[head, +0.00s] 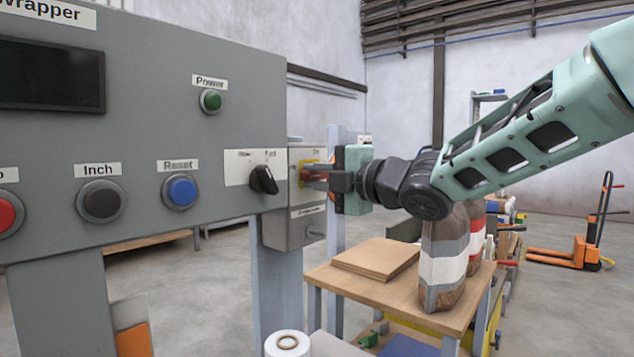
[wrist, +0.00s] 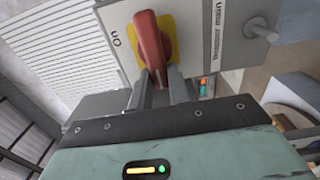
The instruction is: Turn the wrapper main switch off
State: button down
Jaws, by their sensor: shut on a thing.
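The wrapper main switch is a red handle (head: 314,173) on a yellow plate (head: 303,178), on the side of a grey box (head: 293,230) at the right edge of the wrapper panel. In the wrist view the red handle (wrist: 151,42) stands nearly upright in the picture. The "On" label (wrist: 117,41) is left of it and the "Wrapper main" label (wrist: 217,35) right of it. My gripper (head: 332,181) reaches in from the right. In the wrist view its fingers (wrist: 163,88) are shut on the handle's near end. The fingers partly hide that end.
The panel beside the box has a black selector knob (head: 263,180), a blue Reset button (head: 182,191) and a green Power button (head: 210,101). Below my arm a wooden table (head: 405,315) carries filled bags (head: 444,258) and flat brown sheets (head: 375,258). A grey knob (wrist: 262,30) sticks out beside the switch.

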jog(key=shift+w+d+f, duration=0.1)
jog(key=shift+w+d, duration=0.2)
jog(key=shift+d, duration=0.1)
jog(key=c, duration=1.3)
grip_release()
jog(key=shift+a, duration=0.15)
jog(key=v, duration=1.7)
jog(key=shift+s+p, duration=0.25)
jog(key=shift+p, duration=0.05)
